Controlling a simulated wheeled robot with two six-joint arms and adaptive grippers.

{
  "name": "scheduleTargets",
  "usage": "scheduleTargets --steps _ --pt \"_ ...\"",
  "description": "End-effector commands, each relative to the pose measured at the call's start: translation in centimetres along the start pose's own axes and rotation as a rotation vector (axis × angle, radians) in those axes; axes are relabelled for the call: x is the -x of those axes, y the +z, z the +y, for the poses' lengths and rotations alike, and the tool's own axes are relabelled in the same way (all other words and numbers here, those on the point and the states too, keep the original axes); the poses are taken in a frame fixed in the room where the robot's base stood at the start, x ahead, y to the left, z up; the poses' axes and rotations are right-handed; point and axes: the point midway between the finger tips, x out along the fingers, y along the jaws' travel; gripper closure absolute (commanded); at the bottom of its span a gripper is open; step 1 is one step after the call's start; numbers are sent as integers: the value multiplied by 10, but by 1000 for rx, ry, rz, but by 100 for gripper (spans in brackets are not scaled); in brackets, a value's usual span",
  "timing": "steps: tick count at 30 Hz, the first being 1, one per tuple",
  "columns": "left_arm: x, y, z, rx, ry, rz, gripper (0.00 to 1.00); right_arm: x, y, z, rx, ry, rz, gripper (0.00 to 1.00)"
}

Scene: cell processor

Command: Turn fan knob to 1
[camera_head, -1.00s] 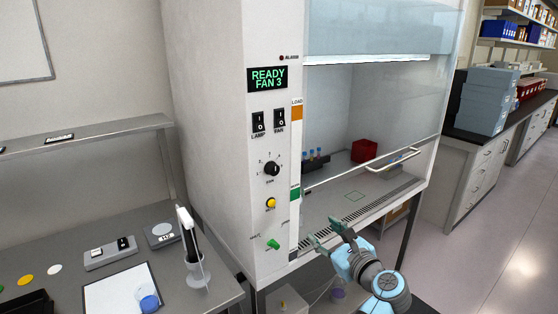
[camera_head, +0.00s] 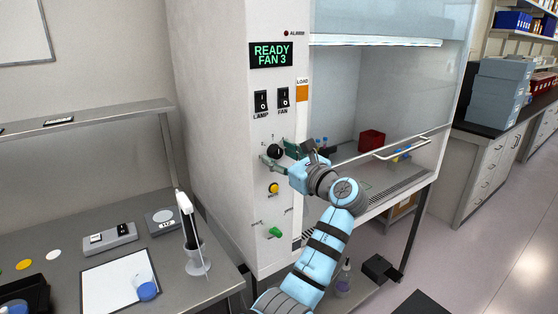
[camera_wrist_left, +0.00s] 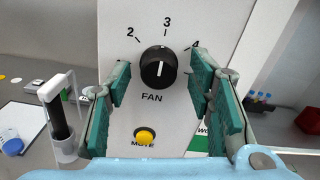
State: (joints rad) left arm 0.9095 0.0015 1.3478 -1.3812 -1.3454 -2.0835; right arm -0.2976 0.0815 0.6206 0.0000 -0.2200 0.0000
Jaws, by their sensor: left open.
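The black fan knob (camera_head: 274,151) is on the white front panel of the cabinet, below the lamp and fan switches. In the left wrist view, the knob (camera_wrist_left: 158,68) has a white line on its face and the marks 2, 3 and 4 around its top, with FAN printed below. The green display (camera_head: 271,54) reads READY FAN 3. My left gripper (camera_head: 279,157) is at the knob, its green-padded fingers open on either side of it. A gap shows between each pad and the knob. The mark 1 is not readable. My right gripper is not in view.
A yellow button (camera_wrist_left: 145,137) sits just below the knob, and a green valve handle (camera_head: 275,232) is lower on the panel. The hood opening, with a red box (camera_head: 371,140) inside, is to the right. A bench (camera_head: 60,255) with a pipette stand is left.

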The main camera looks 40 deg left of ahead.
Motion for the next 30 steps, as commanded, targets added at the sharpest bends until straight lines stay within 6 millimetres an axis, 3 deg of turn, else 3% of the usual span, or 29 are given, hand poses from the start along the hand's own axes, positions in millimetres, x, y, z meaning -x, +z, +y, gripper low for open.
scheduleTargets --steps 4,13,23,30 --pt "0 1 0 0 0 0 52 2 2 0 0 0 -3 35" --pt "0 1 0 0 0 1 100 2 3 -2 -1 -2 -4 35" --pt "1 1 0 33 -1 1 100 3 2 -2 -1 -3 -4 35" --pt "1 1 -1 153 0 2 100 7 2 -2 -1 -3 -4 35"
